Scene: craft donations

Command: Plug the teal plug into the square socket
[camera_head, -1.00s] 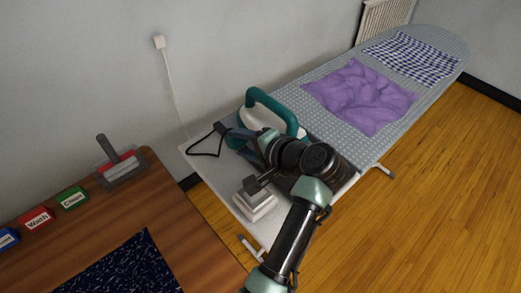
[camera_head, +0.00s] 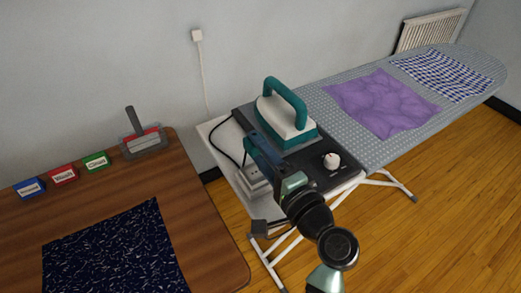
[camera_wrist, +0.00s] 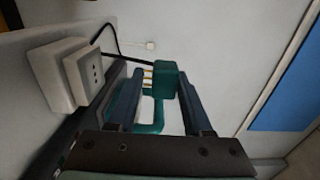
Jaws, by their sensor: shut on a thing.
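The teal plug (camera_wrist: 166,80) is between my gripper's fingertips in the wrist view, with its brass prongs pointing left. My gripper (camera_head: 256,145) is shut on it, in front of the teal and white iron (camera_head: 287,112). In the head view my fingers mostly hide the plug. The white socket block (camera_head: 252,182) lies below my fingers on the white end of the ironing board. Its squarish face with dark holes (camera_wrist: 92,74) shows left of the plug in the wrist view. The prongs are apart from that face, with a clear gap between.
The iron stands on a dark base with a white knob (camera_head: 332,161). A black cord (camera_head: 226,132) loops at its left. Purple cloth (camera_head: 382,104) and checked cloth (camera_head: 440,74) lie farther along the board. The wooden table (camera_head: 205,225) at left holds labelled blocks and a dustpan.

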